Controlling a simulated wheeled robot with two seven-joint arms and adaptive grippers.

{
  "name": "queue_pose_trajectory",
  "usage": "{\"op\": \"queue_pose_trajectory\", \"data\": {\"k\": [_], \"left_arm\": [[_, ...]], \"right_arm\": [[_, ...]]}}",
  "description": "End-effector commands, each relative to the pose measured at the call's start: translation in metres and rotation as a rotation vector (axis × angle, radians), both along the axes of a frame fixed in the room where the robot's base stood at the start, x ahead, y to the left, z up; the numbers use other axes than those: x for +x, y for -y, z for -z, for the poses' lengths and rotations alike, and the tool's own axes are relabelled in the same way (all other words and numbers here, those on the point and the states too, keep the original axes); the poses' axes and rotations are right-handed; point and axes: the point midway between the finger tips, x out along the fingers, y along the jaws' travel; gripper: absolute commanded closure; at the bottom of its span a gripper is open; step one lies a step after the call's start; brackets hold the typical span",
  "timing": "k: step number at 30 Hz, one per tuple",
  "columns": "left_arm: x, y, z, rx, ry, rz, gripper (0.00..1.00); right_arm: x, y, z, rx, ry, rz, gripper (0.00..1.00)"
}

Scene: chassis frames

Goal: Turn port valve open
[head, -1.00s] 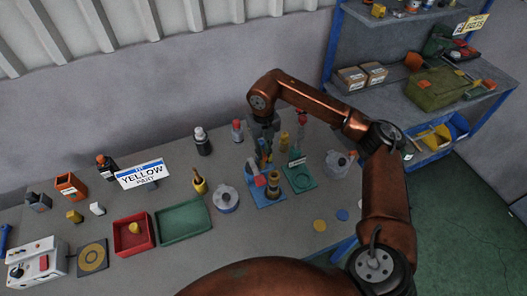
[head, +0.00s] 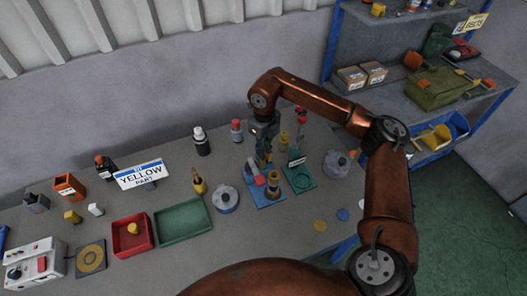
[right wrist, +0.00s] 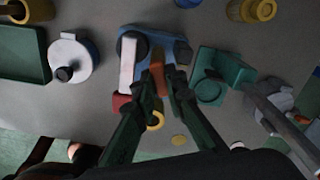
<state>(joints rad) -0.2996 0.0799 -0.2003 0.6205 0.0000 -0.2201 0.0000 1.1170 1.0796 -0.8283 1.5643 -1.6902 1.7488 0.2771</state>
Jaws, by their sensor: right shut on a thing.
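A blue fixture (head: 265,197) stands on the bench in front of my right arm and carries a brass-coloured upright part (head: 273,184). A red and white handle-like piece (head: 257,180) lies beside that part. My right gripper (head: 264,162) points down over the fixture. In the right wrist view its fingers (right wrist: 167,82) are closed around an orange-brown part (right wrist: 158,80) at the blue base (right wrist: 177,48), next to the white and red piece (right wrist: 127,65). The fingers hide much of the held part. I cannot tell how far it is turned. My left gripper is not in view.
A green fixture (head: 301,184) stands close on the right and a grey round pot (head: 226,205) on the left. Green (head: 182,221) and red (head: 121,243) trays lie further left. A YELLOW PART sign (head: 141,174) stands behind them. Bottles stand at the back.

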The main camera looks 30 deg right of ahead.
Motion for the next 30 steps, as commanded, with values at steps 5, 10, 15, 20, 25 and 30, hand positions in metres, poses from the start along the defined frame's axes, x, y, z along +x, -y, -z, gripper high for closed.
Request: {"op": "queue_pose_trajectory", "data": {"k": [5,10,15,20,25,30], "left_arm": [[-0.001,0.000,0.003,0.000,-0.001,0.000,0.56],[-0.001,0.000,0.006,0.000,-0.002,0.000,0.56],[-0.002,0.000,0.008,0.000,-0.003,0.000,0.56],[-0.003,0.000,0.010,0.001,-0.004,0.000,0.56],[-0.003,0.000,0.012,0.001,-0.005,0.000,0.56],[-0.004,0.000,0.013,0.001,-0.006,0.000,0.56]], "right_arm": [[0.001,0.002,-0.001,-0.001,0.002,-0.165,1.00],[0.003,0.004,0.000,-0.001,0.002,-0.326,1.00],[0.004,0.004,-0.001,-0.001,0.003,-0.487,1.00],[0.005,0.005,-0.001,0.000,0.003,-0.630,1.00],[0.006,0.006,-0.001,0.000,0.003,-0.761,1.00],[0.007,0.006,-0.001,-0.001,0.003,-0.859,1.00]]}}
